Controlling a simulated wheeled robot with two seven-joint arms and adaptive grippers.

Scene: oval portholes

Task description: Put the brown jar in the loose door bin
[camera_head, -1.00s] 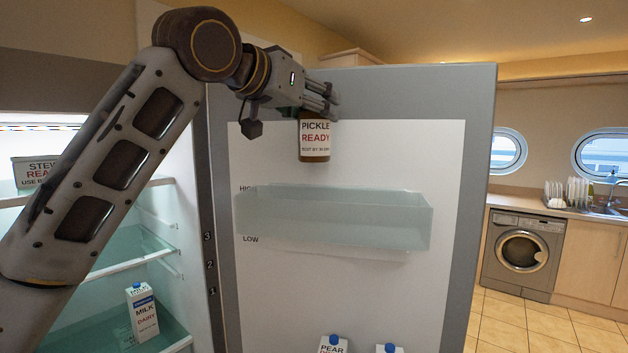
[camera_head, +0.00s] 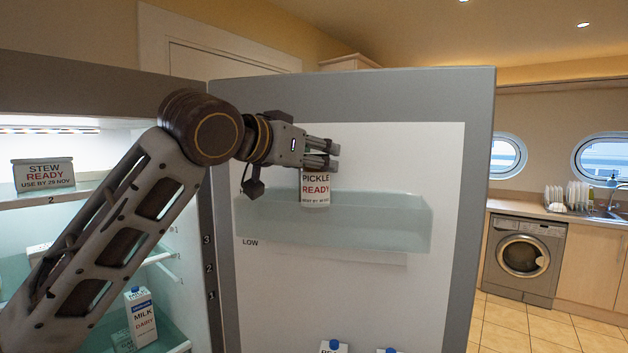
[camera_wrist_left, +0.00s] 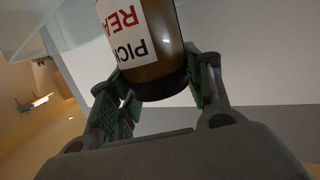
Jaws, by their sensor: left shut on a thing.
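The brown jar (camera_head: 315,188) has a white label reading PICKLE READY and stands upright in my left gripper (camera_head: 325,155). The gripper is shut on its top. In the left wrist view the jar (camera_wrist_left: 153,78) shows brown glass and a dark lid between the green-padded fingers (camera_wrist_left: 160,88). The loose door bin (camera_head: 380,225) is a clear, pale-green tray on the inside of the open fridge door. The jar's lower part is at the bin, seen through or in front of its wall; I cannot tell whether it touches the floor. My right gripper is not in view.
A STEW tub (camera_head: 43,174) stands on the fridge's upper shelf and a milk carton (camera_head: 140,316) lower down. Carton tops (camera_head: 334,346) show below the bin. A washing machine (camera_head: 526,262) stands at right.

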